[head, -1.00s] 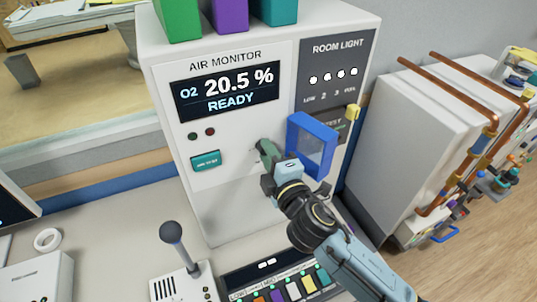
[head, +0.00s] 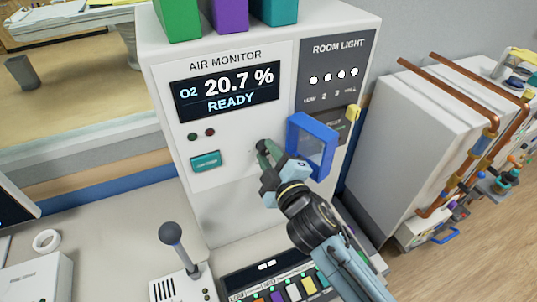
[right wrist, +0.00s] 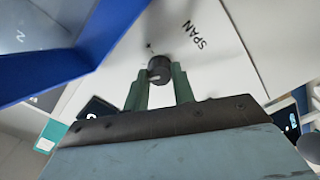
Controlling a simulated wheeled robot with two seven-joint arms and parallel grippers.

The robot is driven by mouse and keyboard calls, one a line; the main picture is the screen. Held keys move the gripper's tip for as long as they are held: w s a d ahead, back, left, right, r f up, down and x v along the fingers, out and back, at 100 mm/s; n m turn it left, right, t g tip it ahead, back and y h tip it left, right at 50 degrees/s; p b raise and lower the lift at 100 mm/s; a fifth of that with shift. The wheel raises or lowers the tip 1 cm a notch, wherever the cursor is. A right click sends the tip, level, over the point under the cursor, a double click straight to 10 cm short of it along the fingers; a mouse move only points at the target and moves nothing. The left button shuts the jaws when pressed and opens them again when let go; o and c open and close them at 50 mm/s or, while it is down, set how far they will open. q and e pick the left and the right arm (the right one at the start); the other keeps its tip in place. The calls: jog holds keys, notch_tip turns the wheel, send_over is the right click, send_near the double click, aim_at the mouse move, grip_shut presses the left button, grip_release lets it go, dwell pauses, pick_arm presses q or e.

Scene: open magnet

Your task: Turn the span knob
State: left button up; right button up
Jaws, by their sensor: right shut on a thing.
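The span knob (right wrist: 159,69) is a small dark round knob on the white front of the air monitor (head: 222,205), beside the printed word SPAN. My right gripper (right wrist: 160,85) has its two green fingers on either side of the knob and is shut on it. In the head view the right gripper (head: 264,155) reaches the panel below the display and mostly hides the knob. The display (head: 225,92) reads O2 20.7 % and READY. My left gripper is not in view.
A blue-framed clear cover (head: 313,145) stands out from the panel just right of my right gripper, close to it. A teal button (head: 205,161) is to the left. A joystick box (head: 182,286) and a row of coloured keys stand below on the bench.

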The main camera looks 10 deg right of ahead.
jog(key=o, duration=1)
jog(key=shift+s, duration=0.15)
jog(key=s+d+b, duration=0.2)
jog(key=s, duration=1.1)
jog(key=shift+d+b, duration=0.3)
